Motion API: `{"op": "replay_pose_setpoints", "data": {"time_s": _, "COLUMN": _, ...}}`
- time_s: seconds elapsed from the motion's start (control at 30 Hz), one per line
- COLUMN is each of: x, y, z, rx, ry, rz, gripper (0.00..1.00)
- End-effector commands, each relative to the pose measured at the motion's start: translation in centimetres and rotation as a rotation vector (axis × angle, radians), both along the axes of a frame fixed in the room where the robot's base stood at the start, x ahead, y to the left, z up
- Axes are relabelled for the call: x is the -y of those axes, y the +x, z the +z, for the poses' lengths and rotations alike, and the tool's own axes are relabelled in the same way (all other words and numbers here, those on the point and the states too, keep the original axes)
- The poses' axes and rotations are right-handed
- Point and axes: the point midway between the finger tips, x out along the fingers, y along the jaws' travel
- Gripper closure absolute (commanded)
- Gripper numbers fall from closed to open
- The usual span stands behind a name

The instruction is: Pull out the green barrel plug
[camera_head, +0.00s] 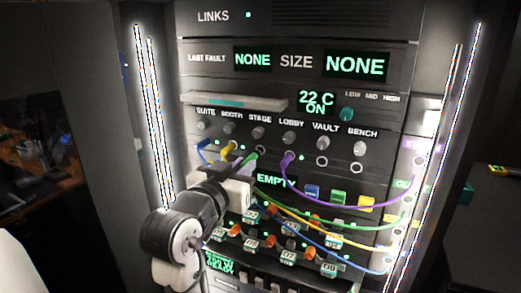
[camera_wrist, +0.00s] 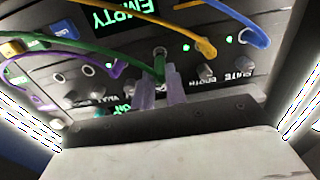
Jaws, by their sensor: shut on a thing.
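The green barrel plug (camera_wrist: 159,67) is between the two fingers of my gripper (camera_wrist: 161,88) in the wrist view. The fingers are shut on it. In the head view the green cable (camera_head: 305,203) sags right from below the STAGE knob to a side panel. My gripper (camera_head: 238,172) is against the panel there, with its fingertips mostly hidden.
Beside the green plug are a yellow plug (camera_head: 227,149) and a blue plug (camera_head: 202,149) on the left, and a purple plug (camera_head: 287,160) on the right. Empty sockets (camera_head: 322,161) follow to the right. Knobs (camera_head: 260,132) sit just above. Several cables hang below, close to my gripper.

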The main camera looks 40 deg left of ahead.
Motion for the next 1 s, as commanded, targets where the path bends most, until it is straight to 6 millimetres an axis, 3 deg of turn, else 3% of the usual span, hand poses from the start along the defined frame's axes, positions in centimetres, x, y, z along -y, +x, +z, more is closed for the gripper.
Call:
{"op": "replay_pose_setpoints", "data": {"time_s": 0.57, "x": 0.7, "y": -2.7, "z": 0.0, "rx": 0.0, "ry": 0.001, "rz": 0.001, "gripper": 1.0}}
{"op": "replay_pose_setpoints", "data": {"time_s": 1.0, "x": 0.7, "y": -2.9, "z": 0.0, "rx": 0.0, "ry": 0.001, "rz": 0.0, "gripper": 1.0}}
